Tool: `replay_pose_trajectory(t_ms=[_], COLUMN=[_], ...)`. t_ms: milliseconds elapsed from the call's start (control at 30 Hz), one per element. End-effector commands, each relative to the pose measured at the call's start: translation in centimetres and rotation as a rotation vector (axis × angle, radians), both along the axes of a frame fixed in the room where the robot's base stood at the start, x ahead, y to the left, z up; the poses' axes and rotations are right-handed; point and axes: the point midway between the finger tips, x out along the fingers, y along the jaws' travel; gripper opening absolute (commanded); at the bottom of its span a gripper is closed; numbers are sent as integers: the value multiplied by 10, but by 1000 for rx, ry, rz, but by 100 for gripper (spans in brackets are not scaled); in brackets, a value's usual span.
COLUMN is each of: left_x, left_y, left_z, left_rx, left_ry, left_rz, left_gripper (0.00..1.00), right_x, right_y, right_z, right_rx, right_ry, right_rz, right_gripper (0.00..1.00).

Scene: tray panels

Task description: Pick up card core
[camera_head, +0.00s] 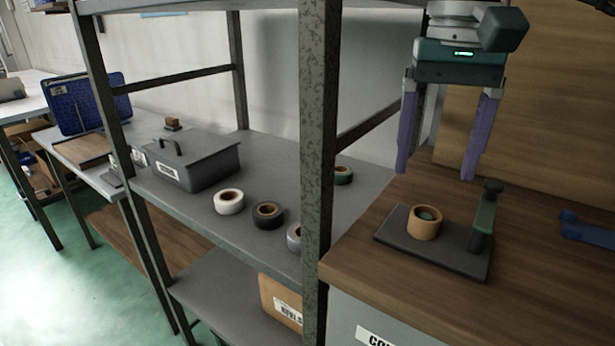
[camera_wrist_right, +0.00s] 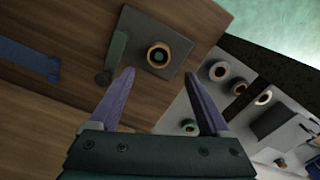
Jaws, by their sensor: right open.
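The card core (camera_head: 424,223) is a short tan ring standing on a dark base plate (camera_head: 393,241) on the wooden worktop. Something green shows inside its opening. It also shows in the right wrist view (camera_wrist_right: 150,54), beyond my fingertips. A dark green upright post (camera_head: 484,217) stands on the same plate, right of the core. My right gripper (camera_head: 436,172) hangs above and a little behind the core, with its two purple fingers spread wide and nothing between them. In the right wrist view the open fingers (camera_wrist_right: 160,73) also show empty. My left gripper is not in view.
A dark metal shelf post (camera_head: 319,130) stands left of the worktop. The grey shelf (camera_head: 190,205) holds a white tape roll (camera_head: 229,201), a black one (camera_head: 267,214), a green one (camera_head: 344,175) and a lidded grey box (camera_head: 196,165). A blue tool (camera_head: 588,229) lies at right.

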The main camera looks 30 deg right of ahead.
Motion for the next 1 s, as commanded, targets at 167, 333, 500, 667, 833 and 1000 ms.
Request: replay_pose_trajectory(t_ms=[167, 333, 500, 667, 833, 1000], left_x=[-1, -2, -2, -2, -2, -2], left_y=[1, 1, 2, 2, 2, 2], left_z=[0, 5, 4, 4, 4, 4], left_rx=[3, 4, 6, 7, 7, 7], left_ry=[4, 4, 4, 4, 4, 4], left_rz=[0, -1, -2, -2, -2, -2], left_gripper=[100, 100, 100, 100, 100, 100], right_x=[0, -5, -5, -4, -4, -4], right_y=[1, 1, 0, 0, 0, 0], right_z=[-17, -41, -64, -68, -68, -67], right_rx=[3, 5, 4, 4, 4, 4], right_ry=[-1, 3, 0, -3, -3, -3], right_rz=[1, 0, 0, 0, 0, 0], right_gripper=[81, 81, 81, 81, 75, 56])
